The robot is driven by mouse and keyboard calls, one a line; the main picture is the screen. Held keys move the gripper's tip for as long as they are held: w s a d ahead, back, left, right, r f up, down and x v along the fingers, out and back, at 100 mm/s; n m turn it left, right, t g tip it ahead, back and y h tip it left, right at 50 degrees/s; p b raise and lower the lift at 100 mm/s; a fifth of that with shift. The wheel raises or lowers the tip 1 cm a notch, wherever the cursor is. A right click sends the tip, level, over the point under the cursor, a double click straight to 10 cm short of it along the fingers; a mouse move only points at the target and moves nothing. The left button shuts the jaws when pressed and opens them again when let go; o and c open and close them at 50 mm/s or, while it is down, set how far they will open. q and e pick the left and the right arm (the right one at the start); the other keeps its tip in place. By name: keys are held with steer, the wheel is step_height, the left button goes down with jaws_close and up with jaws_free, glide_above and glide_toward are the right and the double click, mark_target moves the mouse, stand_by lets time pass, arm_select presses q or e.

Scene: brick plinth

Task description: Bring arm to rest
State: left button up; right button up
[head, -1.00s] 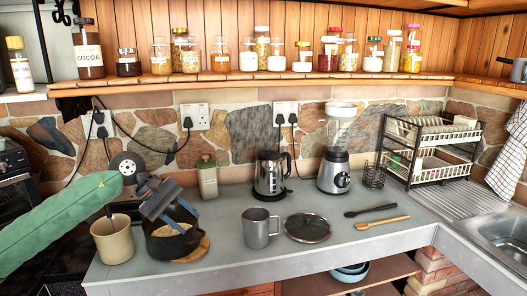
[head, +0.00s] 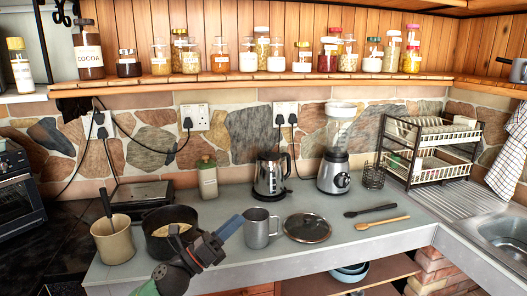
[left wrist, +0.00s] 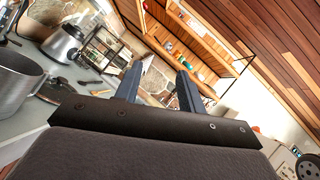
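My left gripper (head: 230,227) comes in from the bottom of the head view. Its dark wrist crosses in front of the black pot (head: 156,246), and its blue fingers point up and right towards the grey metal mug (head: 257,232). In the left wrist view its two fingers (left wrist: 158,78) stand apart with nothing between them, so it is open and empty. The mug also shows in the left wrist view (left wrist: 18,88), at the left edge, clear of the fingers. The pot holds something tan, and my wrist hides part of it. My right gripper is not in view.
A beige crock (head: 113,243) with a utensil stands left of the pot. A glass lid (head: 306,228), a kettle (head: 268,178), a blender (head: 334,172) and two spoons (head: 382,222) lie to the right. The counter's front edge runs below. A jar shelf (head: 290,80) hangs behind.

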arm_select(q)
steer(key=s+a+f+n+y, duration=0.35)
steer(key=f+n+y, duration=0.25)
steer(key=f+n, duration=0.3)
steer(key=s+a+f+n+t+y, duration=0.15)
steer(key=a+f+n+y, duration=0.25)
steer(key=f+n+y, duration=0.45)
steer(key=s+a+f+n+y, duration=0.3)
steer(key=a+f+n+y, duration=0.15)
steer(key=n, duration=0.65)
steer(key=s+a+f+n+g, duration=0.1)
steer(key=s+f+n+g, duration=0.45)
steer(key=s+f, duration=0.55)
steer(key=s+a+f+n+g, duration=0.1)
steer(key=s+f+n+g, duration=0.4)
steer(key=s, duration=0.9)
steer(key=s+d+f+g, duration=0.1)
steer(key=s+d+f, duration=0.1)
steer(key=f, duration=1.7)
steer(key=s+d+f+m+g, duration=0.1)
steer(key=s+d+f+g, duration=0.1)
steer(key=f, duration=1.6)
steer(key=shift+s+f+g+h, duration=0.3)
steer(key=shift+f, duration=0.05)
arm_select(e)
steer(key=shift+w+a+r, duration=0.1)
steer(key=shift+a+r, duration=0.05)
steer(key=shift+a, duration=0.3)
